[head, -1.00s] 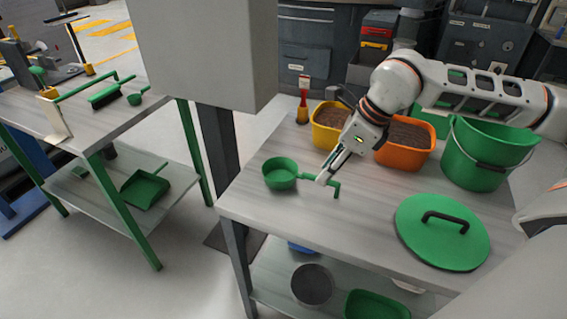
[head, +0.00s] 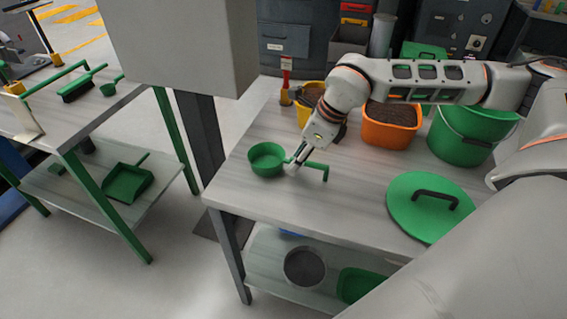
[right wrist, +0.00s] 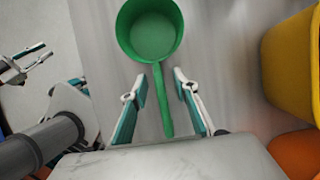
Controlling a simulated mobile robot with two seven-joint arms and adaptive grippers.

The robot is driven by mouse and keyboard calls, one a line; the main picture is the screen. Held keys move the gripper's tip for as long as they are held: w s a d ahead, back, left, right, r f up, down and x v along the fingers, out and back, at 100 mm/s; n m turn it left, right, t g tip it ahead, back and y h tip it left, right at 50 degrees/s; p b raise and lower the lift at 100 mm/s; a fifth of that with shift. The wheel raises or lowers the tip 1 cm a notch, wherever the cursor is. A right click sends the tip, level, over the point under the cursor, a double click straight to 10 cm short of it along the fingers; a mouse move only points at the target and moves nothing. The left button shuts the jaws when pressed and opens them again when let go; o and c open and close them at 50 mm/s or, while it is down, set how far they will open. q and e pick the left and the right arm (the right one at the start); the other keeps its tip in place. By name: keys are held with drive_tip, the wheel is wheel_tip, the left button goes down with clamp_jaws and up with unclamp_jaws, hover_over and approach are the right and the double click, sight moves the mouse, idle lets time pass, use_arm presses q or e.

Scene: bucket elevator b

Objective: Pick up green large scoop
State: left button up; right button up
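The green large scoop (head: 267,159) lies on the near left part of the right table, its round cup to the left and its handle to the right, with a bent end. My right gripper (head: 292,164) is low over the handle next to the cup. In the right wrist view, the scoop (right wrist: 150,32) has its handle running down between the two parted fingers of my right gripper (right wrist: 160,88). There are gaps on both sides of the handle. Part of my left gripper (right wrist: 28,66) shows at the left edge of that view; its finger opening is unclear.
Behind stand a yellow bin (head: 311,92) and an orange bin (head: 390,124) with brown contents. A green bucket (head: 463,137) and a green lid (head: 415,222) are to the right. A grey column (head: 192,135) stands left of the table. The table front is clear.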

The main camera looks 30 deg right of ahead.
clamp_jaws()
drive_tip(key=shift+r, duration=0.2)
wheel_tip(320, 180, up, 20)
drive_tip(key=p, duration=0.1)
drive_tip(key=shift+f, duration=0.15)
